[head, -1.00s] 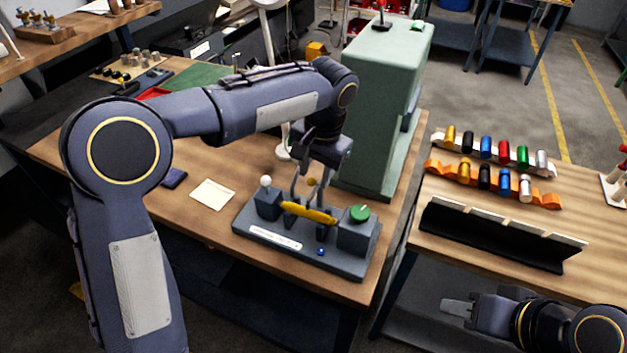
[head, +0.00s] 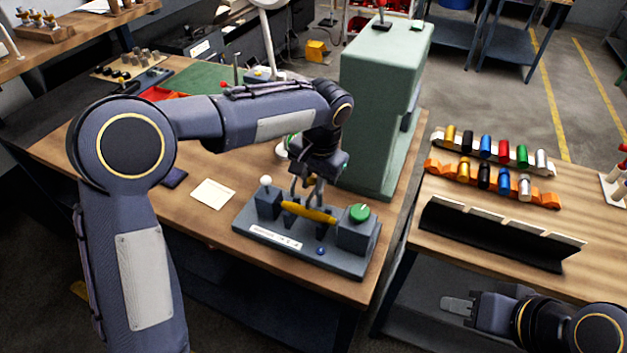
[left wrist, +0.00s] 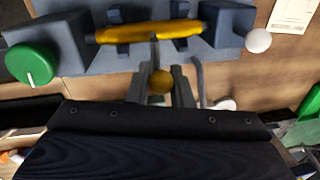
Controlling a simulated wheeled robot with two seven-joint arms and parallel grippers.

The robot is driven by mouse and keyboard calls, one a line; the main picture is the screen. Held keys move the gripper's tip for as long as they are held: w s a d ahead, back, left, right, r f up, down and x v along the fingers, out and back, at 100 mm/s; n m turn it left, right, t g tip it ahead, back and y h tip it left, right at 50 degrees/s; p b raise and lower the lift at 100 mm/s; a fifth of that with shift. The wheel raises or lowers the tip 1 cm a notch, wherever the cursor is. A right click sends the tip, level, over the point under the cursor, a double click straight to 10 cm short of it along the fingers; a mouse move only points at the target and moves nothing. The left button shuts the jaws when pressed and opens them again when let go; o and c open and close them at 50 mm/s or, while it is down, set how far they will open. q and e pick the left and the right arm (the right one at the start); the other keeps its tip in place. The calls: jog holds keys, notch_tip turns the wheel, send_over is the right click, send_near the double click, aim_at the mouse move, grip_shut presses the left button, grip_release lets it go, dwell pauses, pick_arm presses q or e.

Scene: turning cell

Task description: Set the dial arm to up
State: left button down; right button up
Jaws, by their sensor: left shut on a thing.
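The grey fixture (head: 290,256) stands on the wooden bench and carries a yellow bar (head: 309,212), a green knob (head: 359,212) and a white ball (head: 266,180). My left gripper (head: 308,188) is behind the yellow bar, reaching down to the fixture. In the left wrist view, its fingers are shut around the dial arm's yellow-brown ball end (left wrist: 161,82). A thin dark rod runs from the ball toward the yellow bar (left wrist: 150,32); its far end is hidden. My right gripper (head: 458,304) is low at the right, away from the fixture; its finger gap is unclear.
A tall green machine (head: 375,110) stands close behind and right of the fixture. A pale card (head: 213,194) lies left of it. The right bench holds racks of coloured cylinders (head: 493,184) and a black angled holder (head: 500,236).

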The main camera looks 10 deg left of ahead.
pick_arm(q)
jog(key=shift+w+d+r+g+y+p, duration=0.15)
jog(key=shift+r+g+p, duration=0.25)
jog(key=shift+p, duration=1)
jog(key=shift+w+a+r+g+y+p, duration=0.15)
jog(key=shift+r+g+y+p, duration=0.2)
jog(key=shift+p, duration=1)
jog(key=shift+w+d+f+g+p, duration=0.25)
jog(key=shift+g+p, duration=0.1)
jog(key=shift+g, duration=0.2)
jog(key=shift+w+f+g, duration=0.15)
jog(key=shift+f+g, duration=0.05)
jog(key=shift+g, duration=0.1)
jog(key=shift+r+g, duration=0.1)
jog(key=shift+g, duration=0.3)
